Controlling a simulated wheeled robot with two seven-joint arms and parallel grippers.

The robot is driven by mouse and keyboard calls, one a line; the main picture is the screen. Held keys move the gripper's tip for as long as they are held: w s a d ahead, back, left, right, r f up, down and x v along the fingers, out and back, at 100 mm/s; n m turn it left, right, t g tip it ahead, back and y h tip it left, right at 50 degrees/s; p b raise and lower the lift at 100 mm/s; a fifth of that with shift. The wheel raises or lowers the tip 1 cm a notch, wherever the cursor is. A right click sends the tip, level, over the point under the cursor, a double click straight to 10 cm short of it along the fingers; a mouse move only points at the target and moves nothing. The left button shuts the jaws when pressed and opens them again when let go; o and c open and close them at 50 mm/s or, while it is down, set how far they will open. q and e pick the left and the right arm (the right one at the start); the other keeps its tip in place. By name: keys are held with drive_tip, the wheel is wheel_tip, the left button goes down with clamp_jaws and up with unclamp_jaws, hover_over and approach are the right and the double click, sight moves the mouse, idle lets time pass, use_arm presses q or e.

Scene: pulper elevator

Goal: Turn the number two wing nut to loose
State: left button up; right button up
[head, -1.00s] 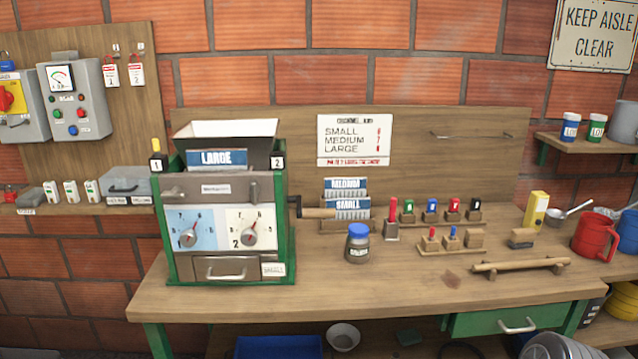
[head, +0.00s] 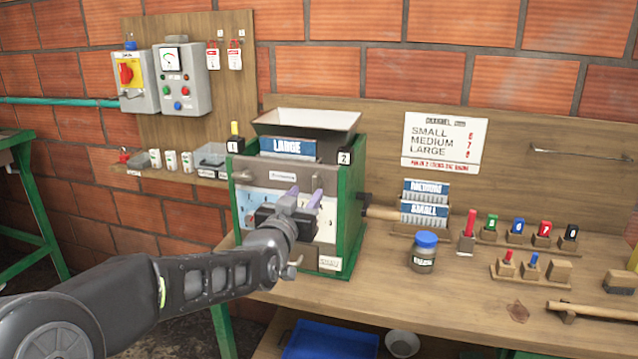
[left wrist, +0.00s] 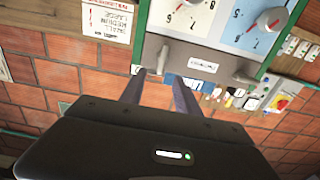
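A second grey wing piece (head: 243,176) lies sideways at the left. My left gripper (head: 304,192) is open in front of the machine. In the left wrist view its fingers (left wrist: 158,82) point toward the upright wing piece, apparently empty; contact cannot be told. My right gripper is not in view.
Two dials (left wrist: 193,2) (left wrist: 270,20) sit on the machine's front. A crank handle (head: 385,213) sticks out on the right, near a blue-lidded jar (head: 425,252) and a rack of screens (head: 424,214). Control boxes (head: 182,80) hang on the wall board at left.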

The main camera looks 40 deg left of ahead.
sight(315, 182)
use_arm(q)
drive_tip(key=p+x, duration=0.2)
drive_tip(key=x, duration=0.4)
drive_tip(key=shift+w+a, duration=0.2)
drive_tip(key=shift+w, duration=0.05)
drive_tip(key=shift+w+a, duration=0.2)
drive_tip(key=shift+w, duration=0.25)
clamp_jaws()
